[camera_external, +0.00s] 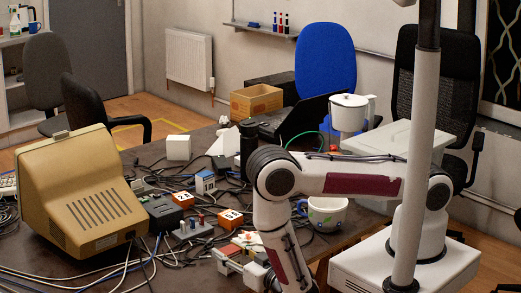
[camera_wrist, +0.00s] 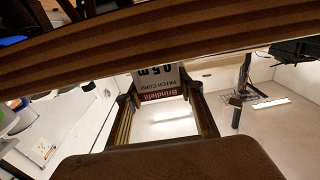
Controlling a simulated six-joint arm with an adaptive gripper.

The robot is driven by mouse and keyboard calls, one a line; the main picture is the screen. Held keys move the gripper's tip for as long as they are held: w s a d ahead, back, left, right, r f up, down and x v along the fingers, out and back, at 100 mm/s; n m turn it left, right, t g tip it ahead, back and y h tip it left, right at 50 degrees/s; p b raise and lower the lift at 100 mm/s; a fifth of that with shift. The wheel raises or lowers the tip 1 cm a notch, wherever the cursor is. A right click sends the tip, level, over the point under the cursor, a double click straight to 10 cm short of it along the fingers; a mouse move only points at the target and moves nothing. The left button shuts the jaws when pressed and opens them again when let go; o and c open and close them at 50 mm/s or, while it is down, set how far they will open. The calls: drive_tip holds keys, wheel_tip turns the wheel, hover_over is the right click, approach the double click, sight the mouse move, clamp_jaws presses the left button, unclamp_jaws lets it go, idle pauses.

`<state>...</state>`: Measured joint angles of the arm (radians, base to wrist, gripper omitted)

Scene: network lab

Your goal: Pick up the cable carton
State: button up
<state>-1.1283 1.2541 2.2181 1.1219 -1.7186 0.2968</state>
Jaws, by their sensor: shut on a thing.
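The cable carton (camera_wrist: 160,84) shows in the wrist view, white and dark red with printed patch cord lettering upside down. It sits between the tips of my gripper (camera_wrist: 161,98), which is shut on it. Only its labelled face shows clearly. In the external view my arm bends down at the front of the cluttered table (camera_external: 180,225). There the gripper and the held carton cannot be told apart surely from the small items beside the arm.
A beige monitor (camera_external: 85,195) stands at the left of the table. Cables, small boxes and a black device (camera_external: 162,213) crowd the middle. A patterned cup (camera_external: 327,215) and a white jug (camera_external: 348,112) stand near my arm. A cardboard box (camera_external: 256,102) is farther back.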

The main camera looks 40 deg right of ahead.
sight(229, 249)
drive_tip(key=shift+r, duration=0.1)
drive_tip(key=shift+r, duration=4.9)
drive_tip(key=shift+f, duration=0.1)
